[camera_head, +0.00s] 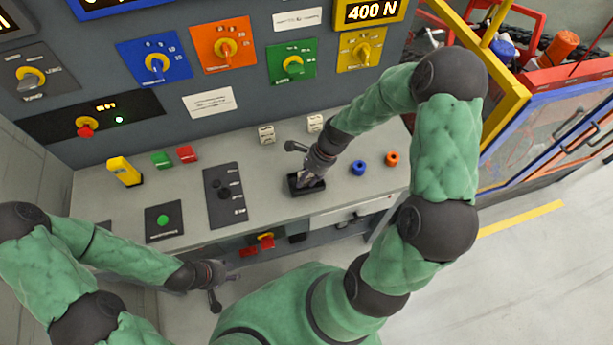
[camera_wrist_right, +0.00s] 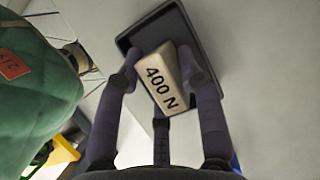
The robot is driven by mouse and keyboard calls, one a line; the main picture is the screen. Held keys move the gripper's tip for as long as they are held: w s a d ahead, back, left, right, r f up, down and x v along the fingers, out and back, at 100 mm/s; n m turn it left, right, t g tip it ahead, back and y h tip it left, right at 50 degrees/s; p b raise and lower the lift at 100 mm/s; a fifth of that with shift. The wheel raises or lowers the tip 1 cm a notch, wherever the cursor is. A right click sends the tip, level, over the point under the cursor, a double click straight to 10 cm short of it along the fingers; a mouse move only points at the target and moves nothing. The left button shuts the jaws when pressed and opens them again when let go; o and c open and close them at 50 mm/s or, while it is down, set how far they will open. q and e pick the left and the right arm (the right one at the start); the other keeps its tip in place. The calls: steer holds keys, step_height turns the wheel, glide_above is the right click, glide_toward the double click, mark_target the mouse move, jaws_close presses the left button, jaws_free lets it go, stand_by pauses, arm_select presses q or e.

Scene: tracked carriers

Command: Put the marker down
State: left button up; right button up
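The marker (camera_wrist_right: 162,78) is a small beige block lettered "400 N" in the right wrist view. It is over a shallow dark tray (camera_wrist_right: 126,42). My right gripper (camera_wrist_right: 161,85) has its fingers around the block, with a fingertip against each side. In the head view my right gripper (camera_head: 312,172) is low over the tray (camera_head: 319,187) on the grey counter and mostly hides the block. Whether the block's underside touches the tray cannot be told. My left gripper (camera_head: 216,290) hangs in front of the counter's edge, empty, its fingers spread.
The wall display (camera_head: 370,11) reads "400 N".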

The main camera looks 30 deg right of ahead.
steer(key=shift+o, duration=0.4)
steer(key=shift+r, duration=0.15)
steer(key=shift+d+r, duration=0.1)
steer(key=shift+r, duration=0.2)
steer(key=p+v, duration=0.2)
steer(key=v, duration=0.9)
steer(key=shift+r+p, duration=0.25)
steer(key=shift+p, duration=0.15)
steer(key=shift+s, duration=0.1)
